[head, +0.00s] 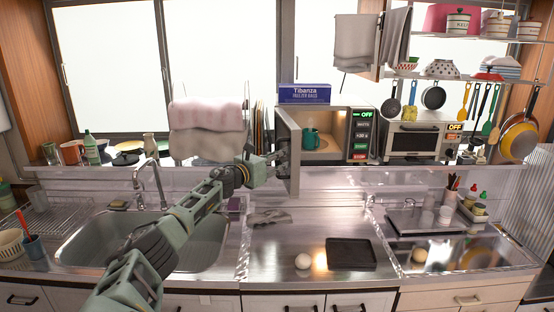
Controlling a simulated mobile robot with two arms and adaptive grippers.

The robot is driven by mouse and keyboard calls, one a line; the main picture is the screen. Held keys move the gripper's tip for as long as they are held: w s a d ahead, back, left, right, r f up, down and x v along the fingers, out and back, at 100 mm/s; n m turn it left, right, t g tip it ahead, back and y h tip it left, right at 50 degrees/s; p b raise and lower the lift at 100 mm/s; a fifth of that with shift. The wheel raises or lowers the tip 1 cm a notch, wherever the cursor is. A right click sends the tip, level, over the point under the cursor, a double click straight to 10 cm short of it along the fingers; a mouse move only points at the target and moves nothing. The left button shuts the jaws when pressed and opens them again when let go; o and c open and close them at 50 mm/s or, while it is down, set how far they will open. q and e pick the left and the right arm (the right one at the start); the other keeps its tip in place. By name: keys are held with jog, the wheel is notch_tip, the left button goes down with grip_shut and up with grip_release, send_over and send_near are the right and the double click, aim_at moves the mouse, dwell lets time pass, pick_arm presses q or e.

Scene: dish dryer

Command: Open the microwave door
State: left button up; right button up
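The microwave (361,118) stands on the back ledge right of centre. Its door (294,165) stands open, swung out toward me and seen at a steep angle. The lit interior shows, with a teal mug (311,138) inside on the cavity floor. My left gripper (280,158) is at the outer left face of the door, by its handle area. The fingers are small and overlap the door, so I cannot tell whether they are open or shut on the handle. My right gripper is not in view.
A blue box (304,93) lies on top of the microwave. A toaster oven (414,138) stands to its right, and a rack with a pink towel (206,116) to its left. Below are a sink (190,262), an egg (303,261) and a black tray (351,254) on the counter.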

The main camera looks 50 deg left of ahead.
pick_arm(q)
jog(key=shift+s+a, duration=0.1)
jog(key=s+d, duration=0.1)
jog(key=s, duration=1)
jog(key=shift+s+d, duration=0.2)
jog(key=shift+s, duration=0.2)
dwell(0.3)
jog(key=shift+f, duration=0.1)
dwell(0.4)
